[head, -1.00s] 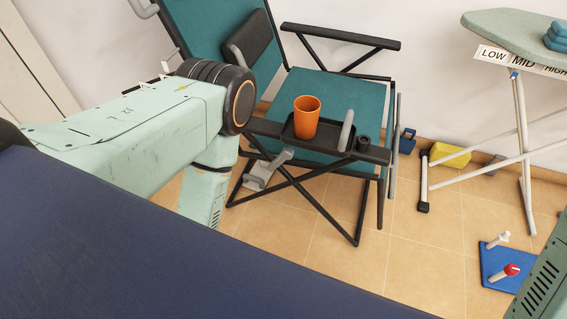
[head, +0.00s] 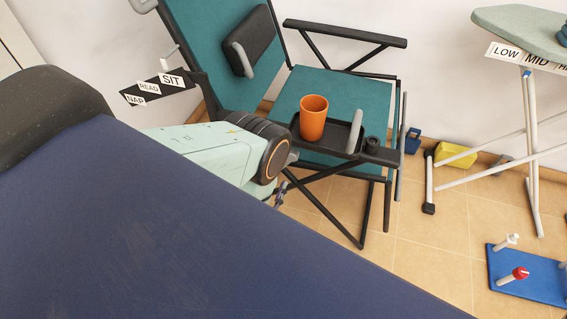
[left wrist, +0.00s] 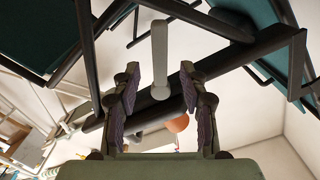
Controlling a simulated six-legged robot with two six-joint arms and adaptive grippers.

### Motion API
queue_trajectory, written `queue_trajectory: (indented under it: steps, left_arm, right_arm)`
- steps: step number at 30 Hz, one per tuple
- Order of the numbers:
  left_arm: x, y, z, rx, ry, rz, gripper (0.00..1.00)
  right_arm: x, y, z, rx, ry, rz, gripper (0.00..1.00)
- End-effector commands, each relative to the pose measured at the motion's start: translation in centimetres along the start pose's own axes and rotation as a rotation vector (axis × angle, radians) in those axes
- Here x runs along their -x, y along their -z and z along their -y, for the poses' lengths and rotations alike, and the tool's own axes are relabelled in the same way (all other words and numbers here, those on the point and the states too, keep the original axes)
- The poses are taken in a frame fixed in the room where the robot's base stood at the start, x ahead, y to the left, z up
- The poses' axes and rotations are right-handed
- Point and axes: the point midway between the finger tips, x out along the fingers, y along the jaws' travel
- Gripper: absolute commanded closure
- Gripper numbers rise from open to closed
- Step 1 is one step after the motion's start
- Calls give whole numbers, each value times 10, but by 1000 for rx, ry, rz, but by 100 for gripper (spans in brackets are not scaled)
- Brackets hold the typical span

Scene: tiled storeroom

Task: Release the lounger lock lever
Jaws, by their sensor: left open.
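The lounger (head: 345,100) has a teal seat and back on a black frame. In the left wrist view a straight grey lever (left wrist: 160,55) with a rounded end stands on a black frame bar. My left gripper (left wrist: 160,78) is open, its fingers on either side of that lever's lower end; I cannot tell if they touch it. In the head view my wrist hides most of the left gripper (head: 281,192), beside the lounger's near frame. A label plate (head: 150,92) reads NAP, READ, SIT, with a pale pointer above SIT. My right gripper is not in view.
An ironing board (head: 520,25) stands right. A yellow block (head: 456,155) and a blue board (head: 530,277) lie on the tiles.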

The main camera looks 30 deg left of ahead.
Motion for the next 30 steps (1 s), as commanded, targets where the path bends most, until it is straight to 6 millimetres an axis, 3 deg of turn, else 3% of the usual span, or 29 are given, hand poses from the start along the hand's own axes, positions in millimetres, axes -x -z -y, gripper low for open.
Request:
queue_trajectory:
  steps: [15,26,30]
  left_arm:
    - [-70,-2,0,1,-1,1,57]
    - [-77,-1,0,1,-4,3,57]
    - [-77,-1,0,1,-4,3,67]
  right_arm:
    - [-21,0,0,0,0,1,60]
    - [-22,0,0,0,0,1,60]
    - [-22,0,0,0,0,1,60]
